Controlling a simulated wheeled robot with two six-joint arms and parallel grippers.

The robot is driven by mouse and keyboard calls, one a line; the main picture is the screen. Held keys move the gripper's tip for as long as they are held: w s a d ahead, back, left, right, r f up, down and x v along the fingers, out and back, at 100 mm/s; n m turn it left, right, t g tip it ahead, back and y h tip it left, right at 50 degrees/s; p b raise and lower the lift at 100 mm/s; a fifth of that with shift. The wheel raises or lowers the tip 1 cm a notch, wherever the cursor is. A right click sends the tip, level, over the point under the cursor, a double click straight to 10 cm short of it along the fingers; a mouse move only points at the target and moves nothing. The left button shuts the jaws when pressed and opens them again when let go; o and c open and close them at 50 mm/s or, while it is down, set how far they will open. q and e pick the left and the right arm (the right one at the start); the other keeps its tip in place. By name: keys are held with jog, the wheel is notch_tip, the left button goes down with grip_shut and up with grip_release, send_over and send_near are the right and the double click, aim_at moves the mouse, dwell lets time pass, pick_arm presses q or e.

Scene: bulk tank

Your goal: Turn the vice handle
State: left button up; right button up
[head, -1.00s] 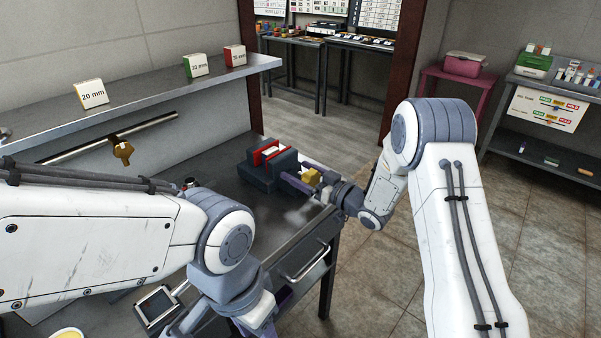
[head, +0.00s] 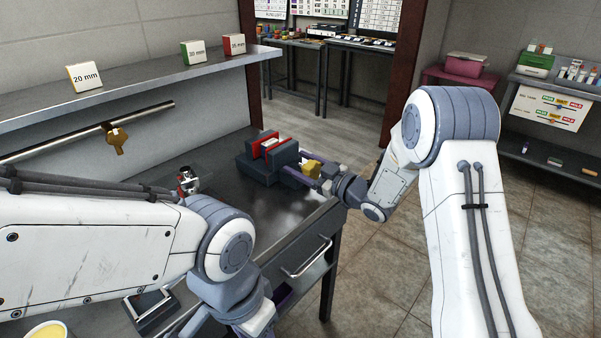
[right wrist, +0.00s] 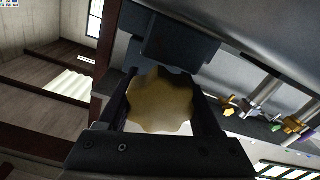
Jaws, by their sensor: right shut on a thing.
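The vice (head: 258,172) is a dark grey block with red jaws on the metal bench, with a pale piece between the jaws. Its handle is a yellow lobed knob (head: 313,168) on the side towards my right arm. My right gripper (head: 311,172) is shut on the knob, one finger on each side. In the right wrist view the knob (right wrist: 160,103) fills the space between the fingers, with the dark vice body (right wrist: 175,42) behind it. My left arm is bent at the lower left; its fingers are mostly hidden behind its wrist.
A shelf (head: 140,85) above the bench holds labelled boxes, one reading 20 mm (head: 84,77). A brass-coloured part (head: 117,138) hangs from a rail below it. A small metal device (head: 187,180) stands left of the vice. The bench top between them is clear.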

aim_at(315, 172)
jog(key=shift+n+b, duration=1.35)
jog(key=shift+n, duration=0.05)
jog(key=o, duration=1.4)
jog(key=shift+c, duration=0.2)
jog(key=shift+s, duration=0.1)
jog(key=v, duration=1)
jog(key=shift+s+d, duration=0.15)
